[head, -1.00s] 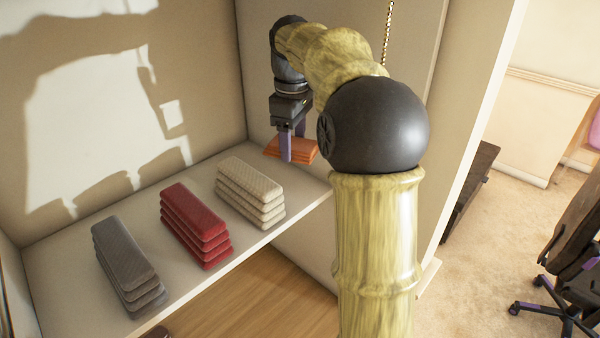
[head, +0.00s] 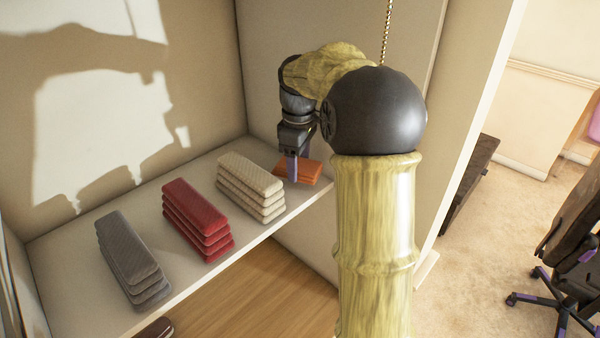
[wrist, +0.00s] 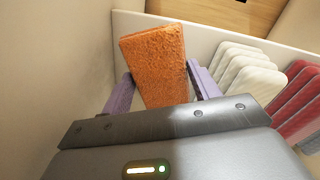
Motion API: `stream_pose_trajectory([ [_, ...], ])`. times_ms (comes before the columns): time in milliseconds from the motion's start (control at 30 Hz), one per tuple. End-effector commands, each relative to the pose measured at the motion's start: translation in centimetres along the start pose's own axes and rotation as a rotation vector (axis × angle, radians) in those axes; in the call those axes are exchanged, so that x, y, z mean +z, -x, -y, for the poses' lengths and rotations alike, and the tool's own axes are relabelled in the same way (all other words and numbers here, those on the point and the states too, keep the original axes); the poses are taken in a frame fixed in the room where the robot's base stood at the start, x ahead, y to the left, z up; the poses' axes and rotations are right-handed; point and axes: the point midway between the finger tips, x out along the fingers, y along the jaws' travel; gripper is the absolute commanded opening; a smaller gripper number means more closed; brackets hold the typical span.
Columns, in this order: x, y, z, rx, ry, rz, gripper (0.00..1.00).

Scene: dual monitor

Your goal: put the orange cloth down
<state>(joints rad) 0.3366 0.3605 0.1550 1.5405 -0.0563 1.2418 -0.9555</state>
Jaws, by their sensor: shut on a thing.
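The orange cloth (head: 312,173) is a folded, fuzzy block at the right end of the shelf (head: 190,240), beside the cream stack. My gripper (head: 294,172) points down, its purple fingers at the cloth. In the wrist view the cloth (wrist: 153,62) stands out between the two fingers of my gripper (wrist: 163,88), which is shut on it. The cloth is at or just above the shelf surface; I cannot tell whether it touches. Part of it is hidden behind the fingers in the head view.
On the shelf stand a cream cloth stack (head: 250,187), a red stack (head: 198,220) and a grey stack (head: 132,260). The cream stack is close to the left of my gripper. The back wall and the side wall (head: 330,100) bound the shelf. A dark item (head: 155,328) shows below.

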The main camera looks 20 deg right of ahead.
Motion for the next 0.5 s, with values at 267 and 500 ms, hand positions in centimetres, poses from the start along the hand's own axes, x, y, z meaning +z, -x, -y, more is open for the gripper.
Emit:
stream_pose_trajectory([
  [267, 0.2, -3.2, -0.2, -0.003, -0.001, 0.002, 0.36],
  [500, 0.2, -3.7, -0.3, -0.001, 0.000, 0.001, 0.36],
])
